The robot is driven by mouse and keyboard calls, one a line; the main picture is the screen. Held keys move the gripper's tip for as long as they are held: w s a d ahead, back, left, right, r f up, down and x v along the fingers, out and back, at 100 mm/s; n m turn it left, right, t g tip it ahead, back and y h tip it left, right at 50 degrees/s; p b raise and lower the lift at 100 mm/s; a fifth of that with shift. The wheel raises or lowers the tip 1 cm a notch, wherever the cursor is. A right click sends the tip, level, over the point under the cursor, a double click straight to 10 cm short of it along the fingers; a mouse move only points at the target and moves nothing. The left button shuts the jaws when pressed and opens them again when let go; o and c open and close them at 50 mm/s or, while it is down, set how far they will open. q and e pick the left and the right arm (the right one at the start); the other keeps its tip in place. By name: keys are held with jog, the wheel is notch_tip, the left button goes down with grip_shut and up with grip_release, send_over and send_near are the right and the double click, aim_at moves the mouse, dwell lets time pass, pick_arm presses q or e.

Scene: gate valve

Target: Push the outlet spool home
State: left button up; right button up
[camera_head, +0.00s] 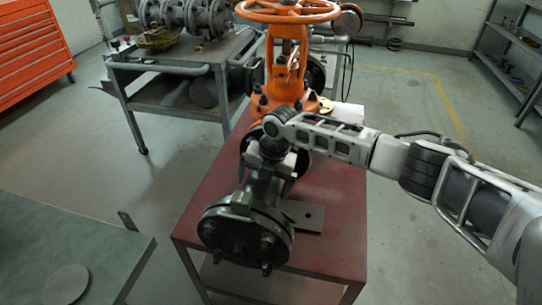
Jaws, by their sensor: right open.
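The orange gate valve (288,75) with its handwheel (287,10) stands upright toward the back of the red table (335,235). The dark grey outlet spool (262,190) lies in front of it, with its round, bolted end flange (245,235) facing me. The spool's far end is partly hidden by my right gripper and wrist, so I cannot tell whether it meets the valve flange. My right gripper (269,154) points down over the far part of the spool, close to the valve. It is open; its fingers are small and dark, and contact is unclear. My left gripper is out of view.
A flat metal plate (303,216) lies right of the spool. A grey cart (185,70) with pipe fittings stands behind left. A green-topped bench (60,240) is at the front left. An orange tool cabinet (35,45) and shelves (515,50) stand at the sides. Floor is clear right of the table.

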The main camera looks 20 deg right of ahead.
notch_tip(320, 180, up, 14)
jog(key=s+d, duration=0.1)
jog(key=d, duration=0.1)
jog(key=shift+s+d+f, duration=0.15)
jog(key=shift+s+f, duration=0.05)
